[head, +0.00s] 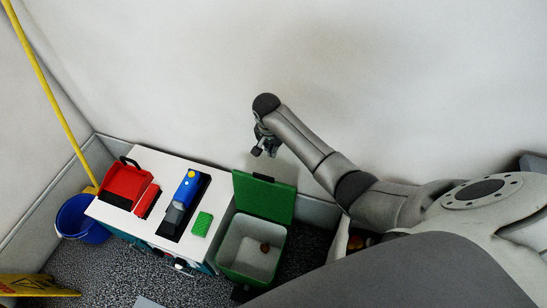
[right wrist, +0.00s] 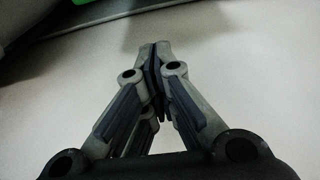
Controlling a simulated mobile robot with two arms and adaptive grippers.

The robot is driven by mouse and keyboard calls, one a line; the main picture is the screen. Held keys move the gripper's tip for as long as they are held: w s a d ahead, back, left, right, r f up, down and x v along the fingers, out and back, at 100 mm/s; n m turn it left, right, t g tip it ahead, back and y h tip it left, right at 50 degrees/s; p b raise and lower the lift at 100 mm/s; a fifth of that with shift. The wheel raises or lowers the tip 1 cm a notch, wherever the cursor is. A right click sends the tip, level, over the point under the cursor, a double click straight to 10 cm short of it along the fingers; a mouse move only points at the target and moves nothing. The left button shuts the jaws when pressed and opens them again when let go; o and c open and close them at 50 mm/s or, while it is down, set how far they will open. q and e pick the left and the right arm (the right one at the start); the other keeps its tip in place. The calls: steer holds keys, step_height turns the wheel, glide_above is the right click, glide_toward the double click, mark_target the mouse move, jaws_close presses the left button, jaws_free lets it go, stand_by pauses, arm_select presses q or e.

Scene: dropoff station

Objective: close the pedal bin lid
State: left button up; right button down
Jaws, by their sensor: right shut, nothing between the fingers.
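The pedal bin (head: 246,265) is green with a pale inner bucket and stands on the floor. Its green lid (head: 264,197) is raised, standing up at the bin's back near the wall. A small brown object (head: 265,247) lies inside the bucket. My right gripper (head: 257,151) is above and behind the raised lid, apart from it, close to the wall. In the right wrist view the right gripper's fingers (right wrist: 155,50) are closed together and empty. A bit of green shows at the top edge of that view. My left gripper is in neither view.
Left of the bin is a white-topped cart (head: 150,225) with a red dustpan (head: 124,184), a blue-grey device (head: 184,200) and a green sponge (head: 202,224). A blue bucket (head: 82,220) with a yellow-handled mop and a yellow floor sign (head: 35,286) stand further left.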

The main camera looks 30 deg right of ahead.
step_height(320, 180, down, 10)
steer(key=w+d+r+b, duration=0.1)
steer(key=b, duration=0.2)
steer(key=shift+s+a+r+p, duration=0.2)
steer(key=shift+s+a+p, duration=1)
steer(key=shift+a, duration=0.15)
